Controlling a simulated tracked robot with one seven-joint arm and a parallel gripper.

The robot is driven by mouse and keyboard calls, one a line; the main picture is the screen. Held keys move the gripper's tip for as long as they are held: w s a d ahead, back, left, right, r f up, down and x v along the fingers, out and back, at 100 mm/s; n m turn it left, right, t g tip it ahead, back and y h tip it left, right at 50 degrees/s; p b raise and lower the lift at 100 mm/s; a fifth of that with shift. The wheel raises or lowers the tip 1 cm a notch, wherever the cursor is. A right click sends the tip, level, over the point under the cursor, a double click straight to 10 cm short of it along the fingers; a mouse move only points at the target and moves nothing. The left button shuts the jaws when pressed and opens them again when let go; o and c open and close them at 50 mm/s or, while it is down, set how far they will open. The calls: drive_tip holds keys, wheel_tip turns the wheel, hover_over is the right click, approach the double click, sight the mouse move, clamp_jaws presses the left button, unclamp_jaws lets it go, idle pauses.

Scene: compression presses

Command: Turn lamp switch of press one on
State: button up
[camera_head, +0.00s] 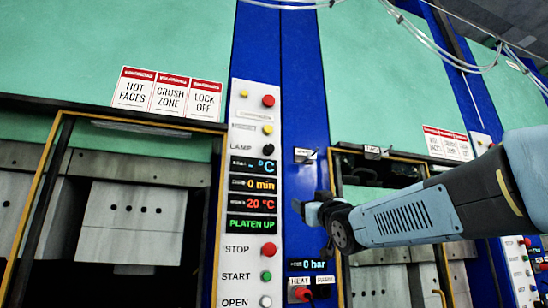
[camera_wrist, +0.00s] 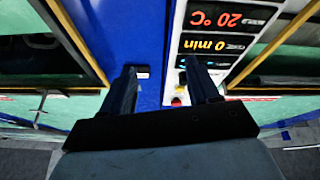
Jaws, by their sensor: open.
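The tall white control panel (camera_head: 238,190) of the left press carries a LAMP label (camera_head: 241,147) with a small black switch knob (camera_head: 268,150) to its right. My gripper (camera_head: 308,204) is to the right of this panel and lower than the knob in the head view, in front of the blue column. It is open and empty, apart from the knob. In the wrist view, which is upside down, my two fingers (camera_wrist: 163,88) are spread, and the right one overlaps the panel (camera_wrist: 176,50). I cannot make out the lamp knob there. The knob's exact setting is too small to tell.
Displays show 0 min (camera_head: 252,184), 20 °C and PLATEN UP. STOP (camera_head: 268,249) and START (camera_head: 266,276) buttons sit lower on the panel. A black keyhole-like fitting (camera_head: 305,155) is on the blue column (camera_head: 301,90). Press openings with yellow frames flank the column.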

sight(271, 151)
drive_tip(key=a+r+n+t+y, duration=0.1)
drive_tip(key=a+r+n+y, duration=0.35)
drive_tip(key=r+y, duration=0.35)
drive_tip(key=shift+h, duration=0.4)
drive_tip(key=x, duration=1.3)
drive_tip(key=shift+a+r, duration=0.1)
drive_tip(key=shift+r, duration=0.45)
drive_tip(key=shift+c, duration=0.3)
